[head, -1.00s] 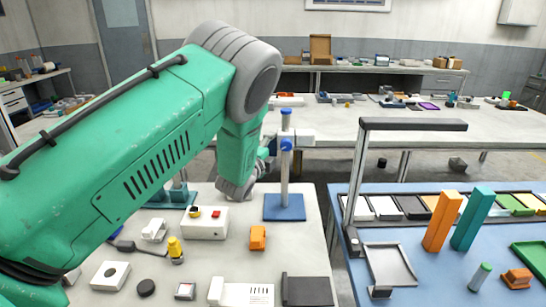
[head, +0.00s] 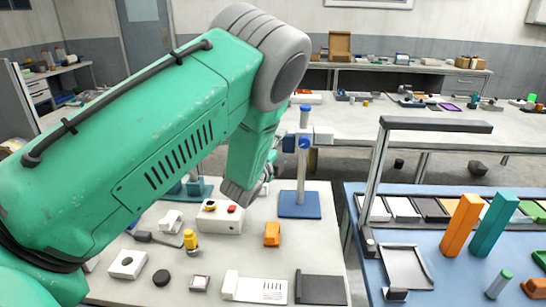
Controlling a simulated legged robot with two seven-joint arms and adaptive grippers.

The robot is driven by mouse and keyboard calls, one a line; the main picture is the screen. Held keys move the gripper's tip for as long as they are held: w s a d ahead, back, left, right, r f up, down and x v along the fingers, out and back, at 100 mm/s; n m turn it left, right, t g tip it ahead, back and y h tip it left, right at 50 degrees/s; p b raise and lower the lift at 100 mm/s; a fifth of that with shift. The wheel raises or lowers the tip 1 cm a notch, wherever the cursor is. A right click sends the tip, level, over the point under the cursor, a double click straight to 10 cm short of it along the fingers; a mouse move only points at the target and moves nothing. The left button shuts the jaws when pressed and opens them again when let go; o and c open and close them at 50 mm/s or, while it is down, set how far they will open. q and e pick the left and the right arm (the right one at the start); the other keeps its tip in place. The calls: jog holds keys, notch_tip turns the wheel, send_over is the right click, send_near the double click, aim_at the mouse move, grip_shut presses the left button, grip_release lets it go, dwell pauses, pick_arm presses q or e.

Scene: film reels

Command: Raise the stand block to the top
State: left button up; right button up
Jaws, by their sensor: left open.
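The stand has a square blue base (head: 299,206) and an upright grey pole (head: 301,176) with a blue top. My left gripper (head: 267,175) is open, left of the pole and lower than the block. It is apart from the block, and its fingers are small and partly hidden by my green arm. My right gripper is not in view.
Left of the stand on the white table are a white button box (head: 221,217), a yellow-topped piece (head: 190,240) and an orange piece (head: 272,234). A dark grey plate (head: 320,287) lies in front. A blue table (head: 430,260) with a lamp-like frame (head: 377,180) stands right.

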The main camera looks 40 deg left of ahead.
pick_arm(q)
jog(key=s+d, duration=0.1)
jog(key=s, duration=0.6)
jog(key=shift+s, duration=0.15)
